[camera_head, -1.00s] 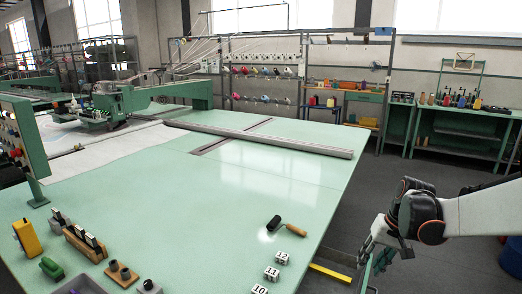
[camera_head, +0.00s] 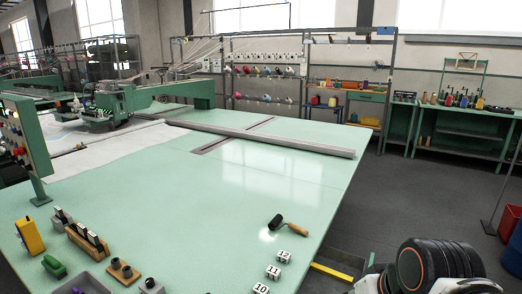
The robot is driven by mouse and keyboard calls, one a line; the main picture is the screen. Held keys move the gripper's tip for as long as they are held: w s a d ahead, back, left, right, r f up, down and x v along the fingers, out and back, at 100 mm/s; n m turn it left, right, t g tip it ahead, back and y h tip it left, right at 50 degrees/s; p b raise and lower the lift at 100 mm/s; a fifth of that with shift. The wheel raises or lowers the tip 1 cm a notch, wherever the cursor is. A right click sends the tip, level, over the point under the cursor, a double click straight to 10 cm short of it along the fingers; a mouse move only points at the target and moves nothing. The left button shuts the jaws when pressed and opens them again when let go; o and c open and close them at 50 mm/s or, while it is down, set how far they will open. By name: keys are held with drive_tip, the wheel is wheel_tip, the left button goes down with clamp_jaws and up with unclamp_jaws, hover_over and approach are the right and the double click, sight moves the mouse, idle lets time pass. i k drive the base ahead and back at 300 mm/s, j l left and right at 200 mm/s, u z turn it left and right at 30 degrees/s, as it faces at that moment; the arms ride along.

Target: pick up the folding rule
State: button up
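I cannot make out a folding rule for certain in the head view. A yellow strip (camera_head: 331,272) lies low beside the table's right edge, on or near a dark green ledge; I cannot tell whether it is a rule or part of the fixture. My arm shows at the lower right corner, its black joint large and close. My gripper is below the picture's bottom edge, so its fingers and anything in them are hidden.
The pale green table (camera_head: 190,225) has a wide clear middle. A black roller with a wooden handle (camera_head: 288,225), numbered white blocks (camera_head: 273,272), a yellow tool (camera_head: 30,236) and wooden holders (camera_head: 88,243) stand near its front. A red bin (camera_head: 510,222) and a blue drum (camera_head: 513,255) stand right.

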sight(343, 276)
drive_tip(key=k+l, duration=0.15)
drive_tip(key=l, duration=0.15)
drive_tip(key=k+l, duration=0.1)
drive_tip(key=l, duration=0.2)
drive_tip(key=k+l, duration=0.15)
drive_tip(key=l, duration=0.15)
drive_tip(key=i+l+u, duration=0.3)
drive_tip(key=i+l, duration=0.75)
drive_tip(key=i, duration=0.15)
